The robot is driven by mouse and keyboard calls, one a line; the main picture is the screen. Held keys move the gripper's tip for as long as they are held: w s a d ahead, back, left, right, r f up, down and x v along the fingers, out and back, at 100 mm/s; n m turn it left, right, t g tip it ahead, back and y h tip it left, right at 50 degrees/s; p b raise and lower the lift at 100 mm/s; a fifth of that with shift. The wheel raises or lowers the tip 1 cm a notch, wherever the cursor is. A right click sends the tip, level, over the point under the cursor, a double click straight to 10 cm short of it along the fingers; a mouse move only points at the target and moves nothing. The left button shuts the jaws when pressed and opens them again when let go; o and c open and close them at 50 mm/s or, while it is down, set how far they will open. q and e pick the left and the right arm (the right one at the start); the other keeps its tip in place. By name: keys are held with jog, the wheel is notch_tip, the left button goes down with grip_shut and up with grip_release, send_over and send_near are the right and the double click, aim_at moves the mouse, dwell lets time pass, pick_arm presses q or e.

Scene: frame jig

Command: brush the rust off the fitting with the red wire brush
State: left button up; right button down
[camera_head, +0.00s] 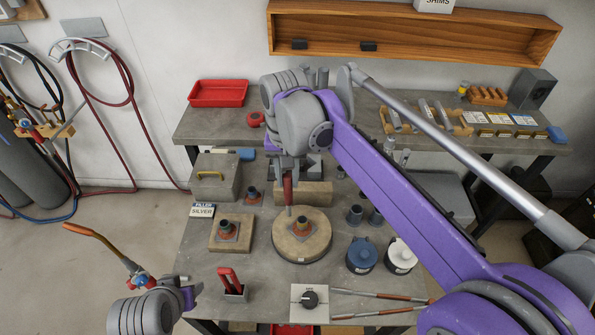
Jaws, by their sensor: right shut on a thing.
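The red wire brush (288,187) is upright in my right gripper (291,172), red handle up and grey end down. My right gripper is shut on it; its arm hides part of the jaws. The brush's lower end is just above or at the rusty fitting (302,226), on the round tan turntable (289,248); I cannot tell if they touch. My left gripper (194,293) is at the lower left, away from the fitting, beside a torch (138,278) with an orange-brown rod; whether it is open or shut is unclear.
Another fitting (226,228) sits on a tan block at left. Blue (361,256) and white (401,256) pots stand right of the turntable. A red stand (232,284), a knob box (310,299) and rods (380,295) lie in front. A grey case (216,178) stands behind.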

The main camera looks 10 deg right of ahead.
aim_at(289, 195)
notch_tip(289, 195, down, 5)
jog(key=shift+s+r+b, duration=0.1)
jog(key=shift+r+b, duration=0.05)
jog(key=shift+b, duration=0.9)
pick_arm(q)
jog(key=shift+s+f+b, duration=0.1)
jog(key=shift+s+f, duration=0.25)
jog(key=shift+f, duration=0.4)
jog(key=shift+s+f+b, duration=0.1)
jog(key=shift+s+f, duration=0.3)
jog(key=shift+f, duration=0.3)
jog(key=shift+s+f+b, duration=0.1)
jog(key=shift+s+f, duration=0.25)
jog(key=shift+f, duration=0.4)
pick_arm(e)
jog(key=shift+f, duration=0.65)
pick_arm(q)
jog(key=shift+s+f, duration=0.1)
jog(key=shift+f, duration=0.2)
pick_arm(e)
jog(key=shift+f, duration=0.45)
jog(key=shift+d, duration=0.15)
